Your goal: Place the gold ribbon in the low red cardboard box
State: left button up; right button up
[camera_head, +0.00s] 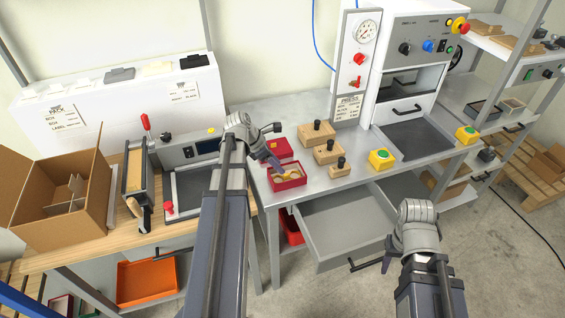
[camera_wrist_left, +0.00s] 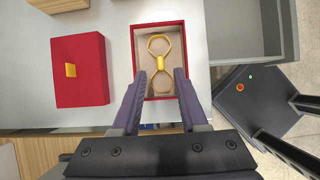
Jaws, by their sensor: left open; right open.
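The low red cardboard box (camera_head: 289,186) stands open on the grey metal table; it also shows in the left wrist view (camera_wrist_left: 184,61). The gold ribbon (camera_wrist_left: 160,64), a bow shape with two loops, appears inside the box against its beige bottom. It also shows in the head view (camera_head: 291,174). My left gripper (camera_head: 276,165) is open over the box's near edge, its fingers (camera_wrist_left: 158,76) spread on either side of the ribbon's lower loop, not closed on it. My right gripper (camera_head: 387,264) is open and empty, in front of the open drawer.
A red lid (camera_wrist_left: 88,91) with a small gold square lies beside the box. Wooden blocks with black knobs (camera_head: 327,152) stand right of it. An open drawer (camera_head: 340,222) juts out below the table. A large cardboard box (camera_head: 50,215) stands at the left.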

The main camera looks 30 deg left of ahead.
pick_arm(q)
jog(key=p+v, duration=0.4)
jog(key=v, duration=0.2)
jog(key=shift+r, duration=0.2)
pick_arm(e)
notch_tip(320, 180, up, 6)
jog(key=shift+f, duration=0.25)
pick_arm(q)
jog(key=s+d+f+m+g+y, duration=0.1)
jog(key=s+d+m, duration=0.3)
jog(key=d+m, duration=0.6)
jog(key=s+d+f+m+g+y, duration=0.1)
jog(key=s+d+m, duration=0.3)
jog(key=d+m, duration=0.7)
jog(key=s+d+m+g+y, duration=0.2)
jog(key=s+d+m+y, duration=0.1)
jog(key=d+m, duration=0.7)
jog(key=s+d, duration=0.1)
jog(key=d, duration=0.2)
jog(key=shift+f+m+g, duration=0.4)
jog(key=shift+d, duration=0.1)
pick_arm(e)
jog(key=shift+c, duration=0.3)
